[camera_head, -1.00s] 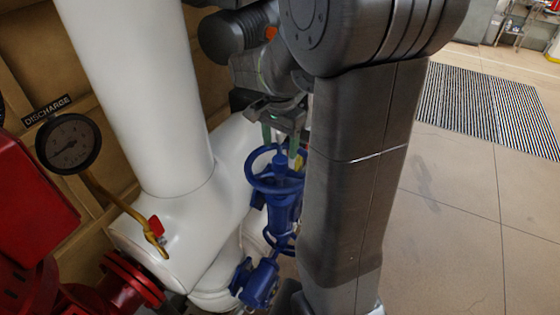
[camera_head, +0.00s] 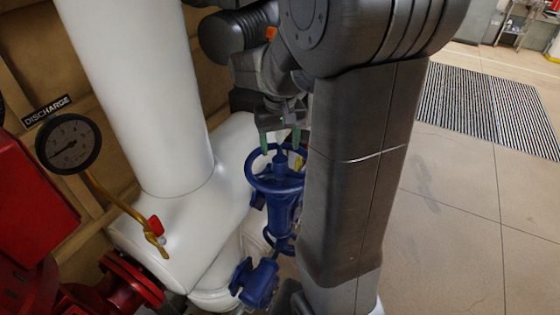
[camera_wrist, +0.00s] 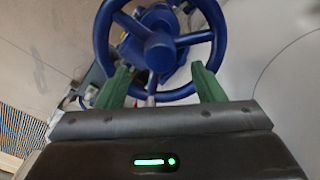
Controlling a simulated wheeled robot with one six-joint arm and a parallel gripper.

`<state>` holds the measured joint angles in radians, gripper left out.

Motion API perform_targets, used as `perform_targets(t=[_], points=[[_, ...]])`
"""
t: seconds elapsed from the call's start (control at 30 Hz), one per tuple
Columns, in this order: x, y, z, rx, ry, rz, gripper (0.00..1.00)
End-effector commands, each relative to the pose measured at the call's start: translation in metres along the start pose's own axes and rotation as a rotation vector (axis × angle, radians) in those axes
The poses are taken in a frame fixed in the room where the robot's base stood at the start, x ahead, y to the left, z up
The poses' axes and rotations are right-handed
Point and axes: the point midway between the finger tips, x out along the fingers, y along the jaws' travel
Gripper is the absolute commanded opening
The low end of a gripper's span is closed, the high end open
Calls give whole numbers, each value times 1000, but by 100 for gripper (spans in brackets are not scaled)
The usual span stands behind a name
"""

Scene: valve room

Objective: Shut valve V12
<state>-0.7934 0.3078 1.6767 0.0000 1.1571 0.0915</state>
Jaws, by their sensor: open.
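A blue valve with a round spoked handwheel (camera_head: 276,184) stands beside the white pipe, partly hidden behind my arm. No tag reading V12 is legible. My gripper (camera_head: 281,142) is above the far side of the handwheel, its green fingers pointing down. In the wrist view the handwheel (camera_wrist: 158,42) fills the upper middle, with its hub and spokes visible. I cannot tell whether either finger touches the rim.
A large white pipe (camera_head: 145,95) stands left of the valve. A gauge (camera_head: 68,144) under a DISCHARGE sign and a small red-handled valve (camera_head: 156,227) are on the left, near red equipment (camera_head: 40,190). Open floor with a striped mat (camera_head: 490,105) lies right.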

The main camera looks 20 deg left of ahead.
Motion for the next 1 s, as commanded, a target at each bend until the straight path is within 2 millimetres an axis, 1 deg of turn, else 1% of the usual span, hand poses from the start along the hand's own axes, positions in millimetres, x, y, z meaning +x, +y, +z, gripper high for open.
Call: perform_targets(t=[0.1, 0.37, 0.8, 0.9, 1.0], points=[[0, 0, 0, -103, 0, 0, 62], [0, 0, 0, -225, 0, 0, 62], [0, 0, 0, -727, 0, 0, 62], [0, 0, 0, -810, 0, 0, 62], [0, 0, 0, -849, 0, 0, 62]])
